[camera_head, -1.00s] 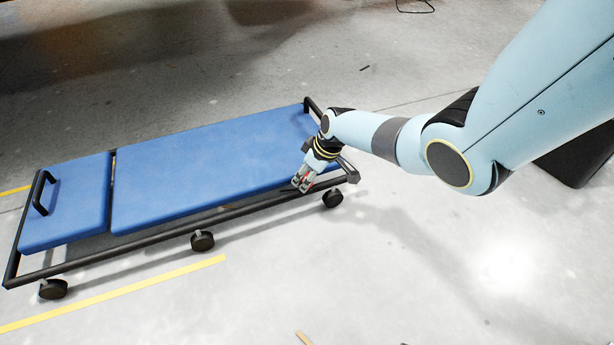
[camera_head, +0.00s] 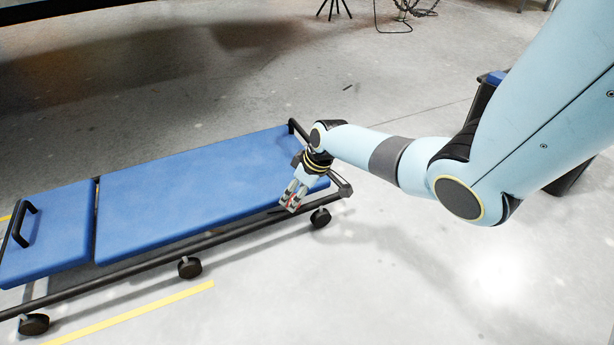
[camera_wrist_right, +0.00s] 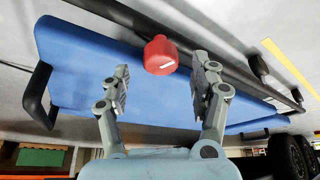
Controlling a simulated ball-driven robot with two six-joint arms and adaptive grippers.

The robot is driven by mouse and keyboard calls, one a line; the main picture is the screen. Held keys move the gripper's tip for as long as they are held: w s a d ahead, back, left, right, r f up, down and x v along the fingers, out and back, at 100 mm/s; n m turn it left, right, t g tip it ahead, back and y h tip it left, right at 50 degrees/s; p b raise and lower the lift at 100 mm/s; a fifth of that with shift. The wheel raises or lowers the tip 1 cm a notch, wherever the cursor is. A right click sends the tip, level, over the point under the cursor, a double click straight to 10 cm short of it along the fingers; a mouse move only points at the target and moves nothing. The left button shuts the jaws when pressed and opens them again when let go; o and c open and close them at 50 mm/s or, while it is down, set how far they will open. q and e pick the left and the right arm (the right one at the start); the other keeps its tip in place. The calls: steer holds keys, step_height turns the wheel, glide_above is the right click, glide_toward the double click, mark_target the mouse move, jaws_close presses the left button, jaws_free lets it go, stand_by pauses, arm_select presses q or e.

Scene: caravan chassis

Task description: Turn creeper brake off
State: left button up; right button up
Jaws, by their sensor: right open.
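The creeper (camera_head: 190,195) is a low blue padded board on a black tube frame with casters. A red knob (camera_wrist_right: 160,55) with a white mark, apparently its brake, stands by the frame rail in the right wrist view. My right gripper (camera_head: 290,204) is over the creeper's near long edge, close to its right end. Its fingers are open, and in the right wrist view the knob shows in the gap between the fingertips, apart from both. In the head view only a small speck of red shows at the fingertips. My left gripper is not in view.
A black caster (camera_head: 320,218) sits just right of my right gripper, another caster (camera_head: 189,267) farther left. The black end handle (camera_head: 26,222) rises at the left. Concrete floor in front is clear, with a yellow line (camera_head: 130,312).

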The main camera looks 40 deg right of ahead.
steer(key=v, duration=0.9)
steer(key=shift+s+r, duration=0.1)
